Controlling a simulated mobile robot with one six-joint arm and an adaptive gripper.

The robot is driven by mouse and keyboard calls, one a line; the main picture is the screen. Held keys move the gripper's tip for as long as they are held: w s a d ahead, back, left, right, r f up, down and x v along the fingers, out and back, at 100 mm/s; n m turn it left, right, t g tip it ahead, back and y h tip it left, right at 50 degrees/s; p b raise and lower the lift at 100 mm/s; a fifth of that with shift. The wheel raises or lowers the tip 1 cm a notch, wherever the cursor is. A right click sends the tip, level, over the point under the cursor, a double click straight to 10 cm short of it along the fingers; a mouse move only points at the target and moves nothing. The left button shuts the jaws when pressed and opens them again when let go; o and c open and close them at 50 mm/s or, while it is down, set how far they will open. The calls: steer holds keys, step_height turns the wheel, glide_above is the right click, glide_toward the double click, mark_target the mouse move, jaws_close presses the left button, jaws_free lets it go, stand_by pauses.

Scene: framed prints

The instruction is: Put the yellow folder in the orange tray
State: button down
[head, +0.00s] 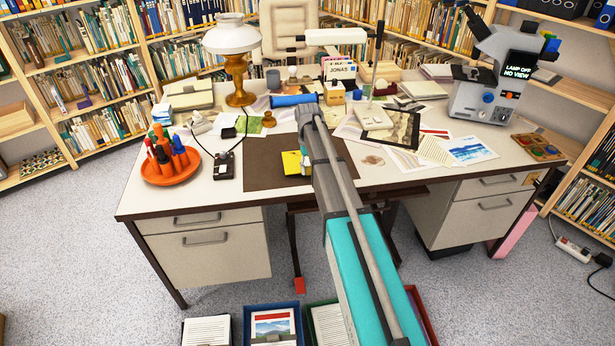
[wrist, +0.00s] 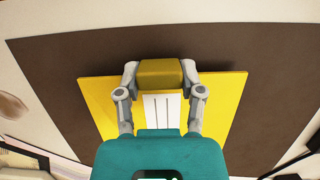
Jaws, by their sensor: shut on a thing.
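The yellow folder (wrist: 100,100) lies flat or nearly flat over the dark brown desk mat, with a white striped label on it. In the wrist view my gripper (wrist: 160,75) is shut on a darker yellow raised block at the folder's edge. I cannot tell whether the folder touches the mat. In the head view a yellow corner of the folder (head: 291,163) shows left of my arm, which hides the rest and the fingertips. A red-orange tray edge (head: 422,318) shows on the floor at the bottom, mostly hidden by my arm.
On the desk, a round orange dish (head: 163,179) holds several bottles; a lamp (head: 238,95), a black-topped box (head: 225,165) and loose papers (head: 468,149) surround the mat (head: 262,172). A blue tray (head: 250,339) and a green-edged tray (head: 313,338) stand on the floor in front.

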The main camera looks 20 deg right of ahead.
steer(key=shift+f+b, duration=0.4)
steer(key=shift+f, duration=0.3)
steer(key=shift+f, duration=0.1)
steer(key=shift+c, duration=1)
jaws_free()
steer(key=p+v, duration=1.1)
steer(key=v, duration=0.1)
steer(key=shift+p, duration=0.3)
steer(key=shift+s, duration=0.1)
